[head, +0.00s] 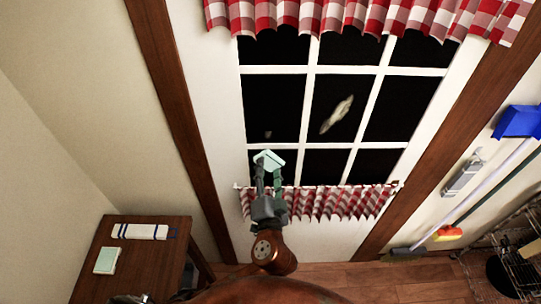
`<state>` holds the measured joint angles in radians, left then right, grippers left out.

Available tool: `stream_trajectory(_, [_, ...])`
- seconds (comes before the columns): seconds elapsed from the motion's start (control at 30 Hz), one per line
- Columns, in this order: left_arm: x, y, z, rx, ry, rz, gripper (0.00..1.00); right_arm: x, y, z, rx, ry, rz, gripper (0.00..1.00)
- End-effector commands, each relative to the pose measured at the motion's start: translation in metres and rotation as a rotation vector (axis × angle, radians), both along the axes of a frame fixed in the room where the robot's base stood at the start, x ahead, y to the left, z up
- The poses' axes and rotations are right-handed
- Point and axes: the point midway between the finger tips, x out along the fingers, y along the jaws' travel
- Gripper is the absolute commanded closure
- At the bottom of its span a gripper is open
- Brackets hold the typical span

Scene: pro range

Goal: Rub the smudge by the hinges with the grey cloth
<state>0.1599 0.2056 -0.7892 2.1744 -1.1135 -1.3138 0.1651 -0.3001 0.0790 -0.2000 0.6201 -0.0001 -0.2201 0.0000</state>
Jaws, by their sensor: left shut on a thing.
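My left gripper (268,178) is shut on a pale grey-green cloth (269,160), held up in front of the lower left of the window (310,69). I take this to be the grey cloth, though its tint looks greenish. A small faint smudge (268,134) shows on a left pane, just above the held cloth in the picture. A larger pale smudge (337,115) lies on a middle pane. I cannot make out hinges. I cannot tell whether the cloth touches the glass.
A checked half curtain (330,204) hangs behind the gripper, and a checked valance (350,15) hangs above. A wooden table (130,285) at left bears a striped cloth (140,231) and a pale green cloth (107,260).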

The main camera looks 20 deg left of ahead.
Motion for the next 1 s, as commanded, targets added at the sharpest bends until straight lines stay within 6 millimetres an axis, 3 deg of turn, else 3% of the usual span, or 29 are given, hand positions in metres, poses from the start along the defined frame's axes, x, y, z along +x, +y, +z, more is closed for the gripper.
stream_trajectory(0.27, [0.004,0.002,0.001,0.001,-0.001,0.000,0.72,0.000,0.000,0.000,0.000,0.000,0.000,0.60])
stream_trajectory(0.8, [0.053,0.025,0.002,0.001,-0.001,0.000,0.72,0.000,0.000,0.001,0.000,0.000,0.000,0.60])
stream_trajectory(1.0, [0.062,0.030,0.002,0.001,-0.001,0.000,0.72,0.000,0.000,0.001,0.000,0.000,0.000,0.60])
